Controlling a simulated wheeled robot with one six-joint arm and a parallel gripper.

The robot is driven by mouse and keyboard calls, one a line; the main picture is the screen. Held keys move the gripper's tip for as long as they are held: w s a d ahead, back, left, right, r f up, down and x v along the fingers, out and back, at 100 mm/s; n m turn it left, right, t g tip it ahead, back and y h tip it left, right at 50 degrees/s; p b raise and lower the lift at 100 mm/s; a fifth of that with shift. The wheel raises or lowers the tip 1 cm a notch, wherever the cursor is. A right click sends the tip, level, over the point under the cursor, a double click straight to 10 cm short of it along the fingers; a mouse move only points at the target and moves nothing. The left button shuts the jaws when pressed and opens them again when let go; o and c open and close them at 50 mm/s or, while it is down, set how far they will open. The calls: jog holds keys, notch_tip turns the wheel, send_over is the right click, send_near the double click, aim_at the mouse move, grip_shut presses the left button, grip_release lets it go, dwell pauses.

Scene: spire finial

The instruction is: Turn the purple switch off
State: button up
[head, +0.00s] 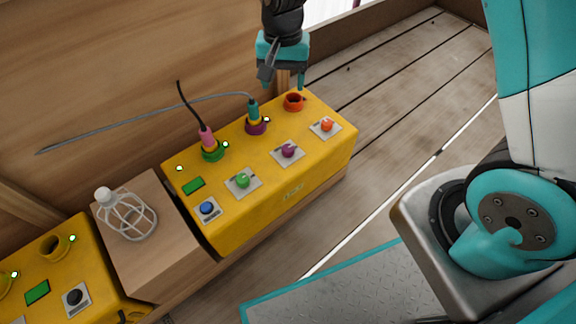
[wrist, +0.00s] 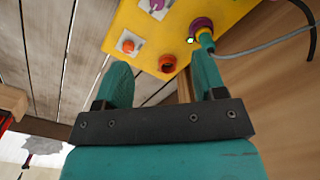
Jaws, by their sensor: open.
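The purple switch (head: 288,151) is a round knob on a pale square plate on top of the yellow box (head: 305,182), between the green switch (head: 242,181) and the orange switch (head: 326,125). Part of it shows at the top edge of the wrist view (wrist: 157,4). Behind it, a teal plug (head: 253,110) stands in the purple socket (head: 255,127), with a small lit light (head: 266,119) beside it. My gripper (head: 283,79) is open and empty, above the box's far end near the orange socket (head: 293,102), apart from the purple switch.
A pink plug (head: 207,138) with a black cable stands in the green socket. A grey cable runs left from the teal plug. A blue switch (head: 207,208) is at the near end. A white wire cage (head: 128,215) sits on a wooden block. Wooden wall lies behind; plank floor is right.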

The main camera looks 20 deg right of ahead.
jog(key=m+b, duration=0.2)
jog(key=b, duration=0.1)
send_near(288, 148)
jog(key=shift+h, duration=0.4)
notch_tip(288, 148, down, 9)
jog(key=b, duration=0.7)
jog(key=shift+a+f, duration=0.1)
jog(key=shift+f, duration=0.1)
jog(key=c, duration=0.9)
